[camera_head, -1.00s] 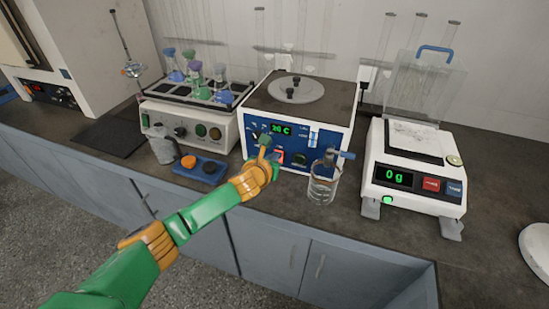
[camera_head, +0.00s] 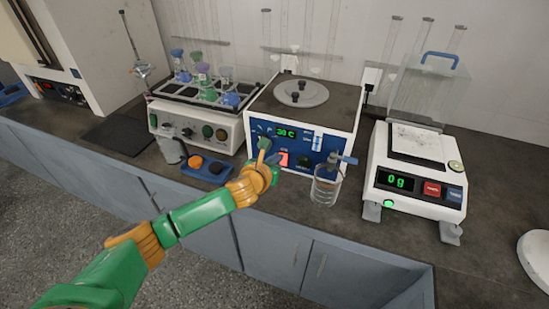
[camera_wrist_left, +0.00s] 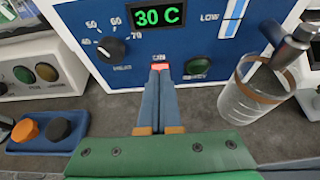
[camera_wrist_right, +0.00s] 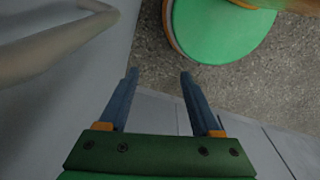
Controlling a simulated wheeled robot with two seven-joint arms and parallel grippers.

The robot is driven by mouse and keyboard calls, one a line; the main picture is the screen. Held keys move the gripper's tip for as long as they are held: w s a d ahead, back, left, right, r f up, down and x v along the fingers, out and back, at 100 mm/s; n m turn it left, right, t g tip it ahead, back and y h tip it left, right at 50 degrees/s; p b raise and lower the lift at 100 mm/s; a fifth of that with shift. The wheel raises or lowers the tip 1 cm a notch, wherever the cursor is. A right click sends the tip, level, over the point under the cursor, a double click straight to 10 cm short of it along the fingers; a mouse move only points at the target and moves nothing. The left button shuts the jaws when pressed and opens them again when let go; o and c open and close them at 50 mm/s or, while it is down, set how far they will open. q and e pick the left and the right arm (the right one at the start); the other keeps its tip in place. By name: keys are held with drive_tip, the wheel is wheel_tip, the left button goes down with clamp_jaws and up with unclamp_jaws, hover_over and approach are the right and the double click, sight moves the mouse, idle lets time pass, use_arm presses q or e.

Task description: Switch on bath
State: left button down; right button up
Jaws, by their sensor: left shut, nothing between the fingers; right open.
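The bath (camera_head: 346,118) is a white box with a dark top, a round lid and a blue front panel. Its green display (camera_wrist_left: 158,17) reads 30 C. Below it are a black dial (camera_wrist_left: 110,48), a red glowing switch (camera_wrist_left: 160,67) and a dark green round button (camera_wrist_left: 198,68). My left gripper (camera_head: 263,152) is shut and empty in front of the panel. In the left wrist view its fingertips (camera_wrist_left: 160,74) are at the red switch and partly cover it; contact cannot be told. My right gripper (camera_wrist_right: 158,80) is open and empty, over the floor beside the grey cabinets.
A glass beaker (camera_head: 325,188) stands under the bath's tap, right of my left gripper. A blue tray (camera_head: 183,172) with orange and black caps lies to the left. A flask shaker (camera_head: 225,124) stands left of the bath, and a balance (camera_head: 377,190) right.

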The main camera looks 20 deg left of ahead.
use_arm(q)
drive_tip(key=v, duration=0.3)
drive_tip(key=shift+s+r, duration=0.15)
drive_tip(key=shift+s, duration=0.2)
